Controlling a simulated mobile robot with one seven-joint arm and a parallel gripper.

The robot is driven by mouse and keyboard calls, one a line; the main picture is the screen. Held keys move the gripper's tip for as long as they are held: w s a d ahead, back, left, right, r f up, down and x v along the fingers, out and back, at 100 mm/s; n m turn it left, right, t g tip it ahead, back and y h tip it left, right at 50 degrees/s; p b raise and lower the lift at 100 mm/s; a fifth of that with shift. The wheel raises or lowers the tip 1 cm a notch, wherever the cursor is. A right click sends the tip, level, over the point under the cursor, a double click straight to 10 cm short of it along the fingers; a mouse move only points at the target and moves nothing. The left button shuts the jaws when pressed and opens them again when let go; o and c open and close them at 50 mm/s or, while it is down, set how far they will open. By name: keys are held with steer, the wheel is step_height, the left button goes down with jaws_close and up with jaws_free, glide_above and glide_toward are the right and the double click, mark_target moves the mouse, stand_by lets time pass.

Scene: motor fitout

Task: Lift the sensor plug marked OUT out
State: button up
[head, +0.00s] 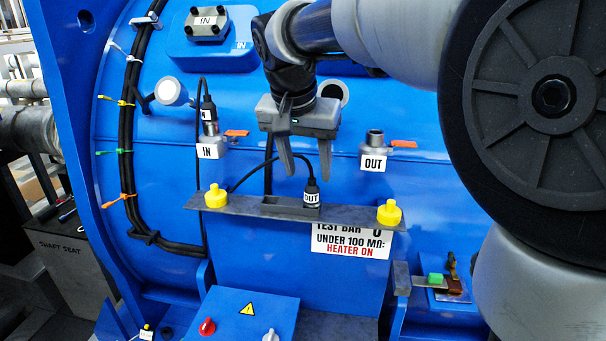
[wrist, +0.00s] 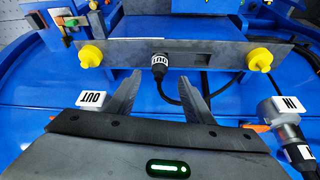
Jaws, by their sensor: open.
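The sensor plug marked OUT (head: 311,194) is black with a white label and stands upright in a dark holder block (head: 284,209) on a grey shelf. A black cable loops from its top to the left. In the wrist view the plug (wrist: 159,66) shows upside down, just beyond and between the fingertips. My gripper (head: 305,172) is open and empty, its fingers pointing down above the plug and apart from it. The gripper also shows in the wrist view (wrist: 160,88). The OUT socket (head: 375,142) on the blue housing at right is empty.
Yellow knobs (head: 216,196) (head: 389,213) stand at both ends of the grey shelf (head: 345,217). The IN plug (head: 209,112) sits in the IN socket (head: 211,138) at left. A blue box (head: 240,317) with a red knob lies below. The plug's cable (wrist: 177,98) passes near one finger.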

mark_target(310, 184)
steer(key=shift+x, duration=3.45)
steer(key=shift+s, duration=0.2)
steer(key=c, duration=1)
step_height(310, 184, up, 10)
steer(key=shift+f+p, duration=0.1)
steer(key=shift+p, duration=0.3)
